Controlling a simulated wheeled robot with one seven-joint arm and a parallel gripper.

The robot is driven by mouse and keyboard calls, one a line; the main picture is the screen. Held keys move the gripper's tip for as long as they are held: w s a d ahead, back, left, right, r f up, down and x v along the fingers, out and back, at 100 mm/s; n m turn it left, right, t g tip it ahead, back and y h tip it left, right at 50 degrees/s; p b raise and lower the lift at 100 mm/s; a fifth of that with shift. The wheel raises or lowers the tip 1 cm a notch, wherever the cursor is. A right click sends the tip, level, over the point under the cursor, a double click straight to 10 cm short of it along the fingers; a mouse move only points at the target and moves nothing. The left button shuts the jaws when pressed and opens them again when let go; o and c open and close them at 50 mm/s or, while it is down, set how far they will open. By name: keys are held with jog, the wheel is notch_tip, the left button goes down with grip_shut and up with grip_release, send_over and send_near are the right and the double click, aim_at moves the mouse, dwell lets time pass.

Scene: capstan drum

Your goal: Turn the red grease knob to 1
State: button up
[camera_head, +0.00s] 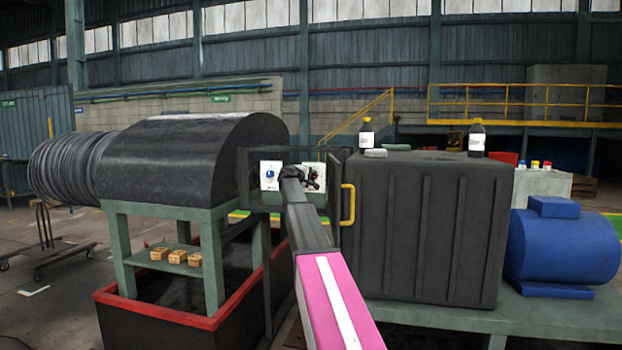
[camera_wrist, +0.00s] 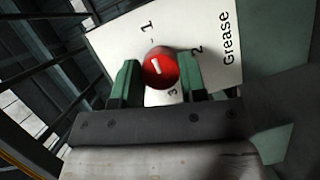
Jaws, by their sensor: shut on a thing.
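The red grease knob (camera_wrist: 164,75) shows large in the wrist view, on a white plate (camera_wrist: 110,45) marked Grease, 1, 2 and 3. A short white mark on the knob's face slants toward the upper left, roughly on the side of the 1; its exact setting is hard to tell. My gripper (camera_wrist: 158,66) has one green finger on each side of the knob and is shut on it. In the head view my gripper (camera_head: 296,174) is at the right-hand plate (camera_head: 318,171) in the open dark box, and my arm hides part of it.
A blue knob (camera_head: 270,174) on its own white plate sits just left of my gripper. An open door with a yellow handle (camera_head: 347,204) stands close on the right, beside a large dark cabinet (camera_head: 425,225). The black drum housing (camera_head: 190,160) stands left.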

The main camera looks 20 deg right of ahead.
jog(key=o, duration=0.9)
jog(key=shift+s+a, duration=0.1)
jog(key=v, duration=1)
jog(key=shift+s+a, duration=0.2)
jog(key=s+a+f+m+g+y, duration=0.1)
jog(key=s+a+f+y, duration=0.15)
jog(key=s+f, duration=0.65)
jog(key=s+a+f+g+y, duration=0.2)
jog(key=s+a+f, duration=0.15)
jog(key=f, duration=1.05)
jog(key=s+a+f+m+g+y, duration=0.1)
jog(key=s+a+f+y, duration=0.1)
jog(key=s+f, duration=0.75)
jog(key=s+a+f+m+g+y, duration=0.1)
jog(key=s+a+f+y, duration=0.1)
jog(key=s+a+f, duration=0.2)
jog(key=s+a+f+m+g+y, duration=0.1)
jog(key=s+a+f+g+y, duration=0.1)
jog(key=s+f, duration=0.8)
jog(key=s+a+f+g+y, duration=0.2)
jog(key=s+a+f, duration=0.4)
jog(key=s, duration=0.5)
jog(key=shift+s+f+m+y, duration=0.1)
jog(key=shift+f+m+y, duration=0.3)
jog(key=shift+f+y, duration=0.2)
